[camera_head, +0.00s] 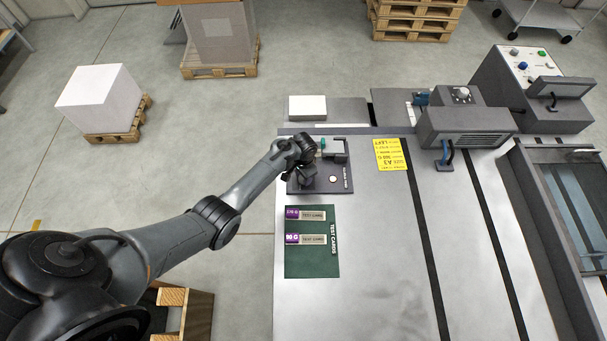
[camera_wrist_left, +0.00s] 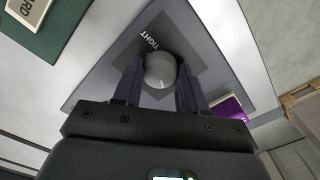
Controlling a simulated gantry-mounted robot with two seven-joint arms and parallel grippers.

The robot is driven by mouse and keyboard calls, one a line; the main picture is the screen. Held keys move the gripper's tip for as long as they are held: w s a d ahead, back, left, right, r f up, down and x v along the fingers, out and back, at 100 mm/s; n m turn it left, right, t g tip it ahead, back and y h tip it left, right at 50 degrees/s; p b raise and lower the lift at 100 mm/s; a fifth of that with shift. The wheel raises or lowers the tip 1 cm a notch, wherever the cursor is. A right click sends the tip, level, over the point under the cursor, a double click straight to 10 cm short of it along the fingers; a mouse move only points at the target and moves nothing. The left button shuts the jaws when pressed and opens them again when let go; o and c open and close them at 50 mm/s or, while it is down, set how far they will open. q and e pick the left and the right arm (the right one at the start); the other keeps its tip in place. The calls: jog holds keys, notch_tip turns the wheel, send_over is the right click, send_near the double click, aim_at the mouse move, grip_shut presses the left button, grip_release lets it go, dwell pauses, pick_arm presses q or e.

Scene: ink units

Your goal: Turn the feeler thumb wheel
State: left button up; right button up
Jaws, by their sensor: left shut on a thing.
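The feeler thumb wheel is a round grey knob (camera_wrist_left: 160,70) with a light mark line, on a dark plate printed "TIGHT" in the left wrist view. The two fingers of my left gripper (camera_wrist_left: 158,82) stand on either side of the knob, shut on it. In the head view my left gripper (camera_head: 305,178) reaches down onto the left part of the dark feeler unit (camera_head: 338,187) and hides the wheel there. A small pale round button or lamp (camera_head: 333,179) shows on the unit. My right gripper is in neither view.
A green mat (camera_head: 312,270) with two purple-ended test cards (camera_head: 312,239) lies in front of the unit. A yellow A3 label (camera_head: 390,154) is to its right. A purple object (camera_wrist_left: 230,108) lies close to my fingers. A grey machine (camera_head: 465,128) stands at the right.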

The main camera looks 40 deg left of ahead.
pick_arm(q)
jog(key=o, duration=1.1)
jog(key=shift+c, duration=0.2)
notch_tip(320, 180, up, 11)
jog(key=p, duration=0.2)
jog(key=shift+f, duration=0.15)
